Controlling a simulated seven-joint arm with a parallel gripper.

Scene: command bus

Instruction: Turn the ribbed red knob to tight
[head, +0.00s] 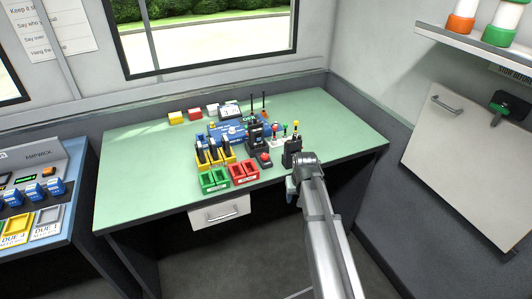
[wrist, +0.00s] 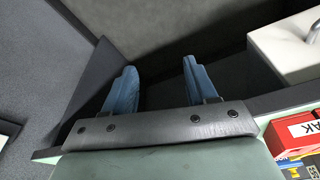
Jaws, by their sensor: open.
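A small red round-topped piece (head: 265,158) sits on a dark base near the front middle of the green desk (head: 140,170). It may be the ribbed red knob, but it is too small to make out ribs or a tight mark. My gripper (head: 291,186) is at the desk's front edge, to the right of and nearer than that red piece, partly hidden by my arm. In the wrist view my gripper (wrist: 159,68) shows two blue fingers spread apart with nothing between them. They point past the desk edge toward the dark space and floor below. No knob shows in the wrist view.
Green bins (head: 214,180) and red bins (head: 243,173) stand left of the red piece. Black radios (head: 255,132), (head: 291,152) and small coloured-topped levers (head: 296,127) crowd close by. A white drawer (head: 220,211) hangs below. The desk's left and right ends are clear.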

